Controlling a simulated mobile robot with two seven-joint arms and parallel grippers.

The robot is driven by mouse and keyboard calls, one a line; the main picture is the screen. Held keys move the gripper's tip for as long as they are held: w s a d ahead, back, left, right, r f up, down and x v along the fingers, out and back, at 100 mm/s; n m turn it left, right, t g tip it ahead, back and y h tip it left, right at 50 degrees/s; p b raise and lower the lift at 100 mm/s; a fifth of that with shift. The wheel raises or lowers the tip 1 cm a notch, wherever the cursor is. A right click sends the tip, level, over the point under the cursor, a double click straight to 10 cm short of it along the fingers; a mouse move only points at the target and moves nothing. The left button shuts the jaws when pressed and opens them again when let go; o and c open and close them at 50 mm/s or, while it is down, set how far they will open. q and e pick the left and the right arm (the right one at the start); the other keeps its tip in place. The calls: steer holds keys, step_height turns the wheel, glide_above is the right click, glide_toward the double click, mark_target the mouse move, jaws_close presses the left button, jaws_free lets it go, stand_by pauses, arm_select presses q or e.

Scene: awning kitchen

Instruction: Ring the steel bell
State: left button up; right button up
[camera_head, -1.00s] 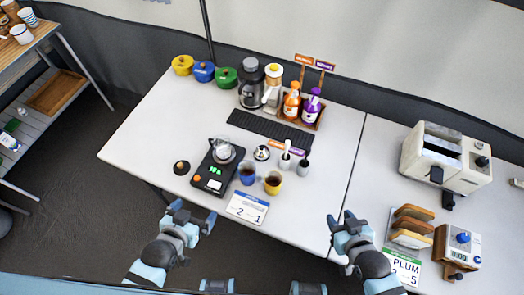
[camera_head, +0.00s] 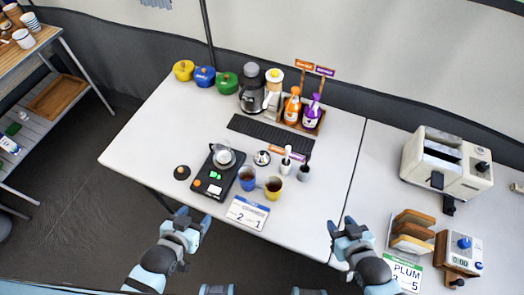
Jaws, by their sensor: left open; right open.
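The steel bell (camera_head: 262,158) is a small shiny dome with a dark top. It stands on the white table (camera_head: 150,130), right of the black scale and behind the blue and yellow mugs. My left gripper (camera_head: 190,220) is open and empty at the table's front edge, in front of the scale and well short of the bell. My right gripper (camera_head: 345,226) is open and empty near the front edge at the right, in front of the seam between the tables. Neither gripper touches anything.
A blue mug (camera_head: 247,178), a yellow mug (camera_head: 273,188) and a number card (camera_head: 247,213) stand in front of the bell. White and dark holders (camera_head: 286,165) stand right of the bell. The table's left part is clear.

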arm_select(q)
jaws_close()
stand_by(1.4)
